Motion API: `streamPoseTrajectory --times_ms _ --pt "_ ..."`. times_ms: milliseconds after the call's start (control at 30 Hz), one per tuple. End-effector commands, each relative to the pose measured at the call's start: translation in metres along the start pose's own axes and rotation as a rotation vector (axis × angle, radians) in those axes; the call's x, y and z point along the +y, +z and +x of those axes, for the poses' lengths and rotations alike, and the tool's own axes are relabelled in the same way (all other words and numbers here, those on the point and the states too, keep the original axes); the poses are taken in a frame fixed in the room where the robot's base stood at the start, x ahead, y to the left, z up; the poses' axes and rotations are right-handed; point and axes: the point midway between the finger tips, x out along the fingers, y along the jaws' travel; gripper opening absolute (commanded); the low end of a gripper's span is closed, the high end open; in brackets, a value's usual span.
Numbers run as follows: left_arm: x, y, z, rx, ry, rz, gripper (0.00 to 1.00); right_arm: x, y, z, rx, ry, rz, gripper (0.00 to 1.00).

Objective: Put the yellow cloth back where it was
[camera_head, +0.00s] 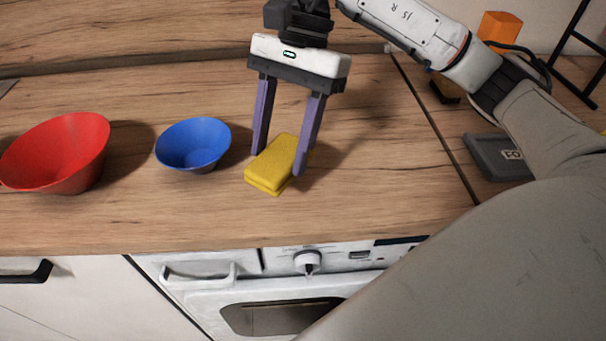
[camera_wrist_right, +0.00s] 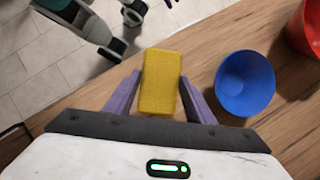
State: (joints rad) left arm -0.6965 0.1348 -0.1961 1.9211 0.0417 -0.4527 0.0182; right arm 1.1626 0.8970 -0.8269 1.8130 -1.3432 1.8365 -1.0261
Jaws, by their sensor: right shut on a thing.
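The yellow cloth (camera_head: 273,166) is a folded, block-like pad at the worktop, right of the blue bowl. My right gripper (camera_head: 277,164) comes down from above with its two purple fingers on either side of the cloth, shut on it. In the right wrist view the cloth (camera_wrist_right: 160,82) lies between the two fingers (camera_wrist_right: 158,102). I cannot tell whether the cloth touches the worktop or is slightly above it. My left gripper is not in the head view.
A blue bowl (camera_head: 193,146) and a larger red bowl (camera_head: 62,155) stand to the left. A dark grey box (camera_head: 492,157) and an orange block (camera_head: 499,28) are at the right. The wooden worktop (camera_head: 380,190) is clear right of the cloth; its front edge is above the oven.

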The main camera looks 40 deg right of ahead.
Motion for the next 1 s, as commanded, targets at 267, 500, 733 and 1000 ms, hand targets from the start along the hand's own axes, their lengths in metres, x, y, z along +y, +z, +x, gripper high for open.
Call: streamPoseTrajectory --times_ms 267,500,733,1000 --pt "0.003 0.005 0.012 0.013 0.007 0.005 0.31 0.004 -0.03 -0.039 -0.001 -0.277 0.62 0.31" --pt "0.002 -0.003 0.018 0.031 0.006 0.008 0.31 0.008 -0.044 -0.05 0.0 -0.368 0.842 0.31" --pt "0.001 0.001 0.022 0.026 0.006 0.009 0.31 0.009 -0.061 -0.014 0.0 -0.37 0.857 0.31" --pt "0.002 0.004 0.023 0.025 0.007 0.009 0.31 0.009 -0.073 0.014 -0.001 -0.369 0.854 0.31"
